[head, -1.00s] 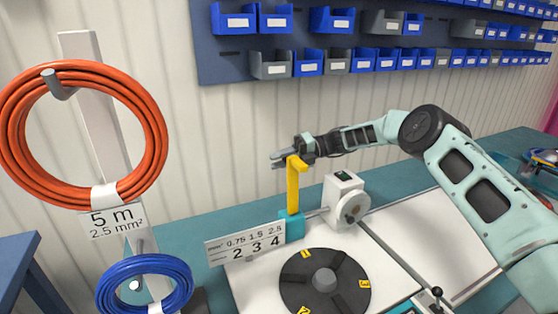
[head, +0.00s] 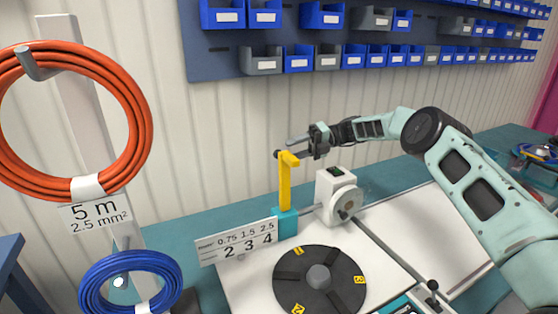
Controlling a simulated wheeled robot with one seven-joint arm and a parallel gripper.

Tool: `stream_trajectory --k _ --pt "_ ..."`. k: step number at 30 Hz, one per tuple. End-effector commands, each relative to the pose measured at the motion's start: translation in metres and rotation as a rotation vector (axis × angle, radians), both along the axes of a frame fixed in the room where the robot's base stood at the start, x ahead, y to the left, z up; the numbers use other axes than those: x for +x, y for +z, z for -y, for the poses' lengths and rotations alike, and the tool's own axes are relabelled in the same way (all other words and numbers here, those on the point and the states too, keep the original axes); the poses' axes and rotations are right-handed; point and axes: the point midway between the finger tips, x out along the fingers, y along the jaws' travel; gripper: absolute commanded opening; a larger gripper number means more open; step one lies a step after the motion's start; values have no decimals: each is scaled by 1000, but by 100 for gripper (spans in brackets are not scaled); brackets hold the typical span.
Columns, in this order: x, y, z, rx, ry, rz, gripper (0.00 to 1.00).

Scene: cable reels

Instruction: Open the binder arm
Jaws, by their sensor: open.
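The binder arm is most likely the yellow upright lever (head: 285,183) with a short bent top, standing on a teal block (head: 285,223). It is upright in the head view. My gripper (head: 284,149) is open at the top of the lever, its fingers pointing left. One finger shows above and behind the lever top and the other is close to it. I cannot tell whether they touch. Nothing is held between the fingers.
A white device with a round dial (head: 343,203) stands right of the lever. A label plate (head: 237,242) and a dark turntable (head: 319,280) are in front. Orange (head: 140,120) and blue (head: 92,283) cable coils hang at left. Blue bins (head: 322,19) line the wall.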

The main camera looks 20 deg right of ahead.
Motion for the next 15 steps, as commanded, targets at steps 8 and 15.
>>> stream_trajectory --k 8,15 --pt "4 4 38 -1 0 -1 48" --pt "4 7 43 -2 1 -2 48"
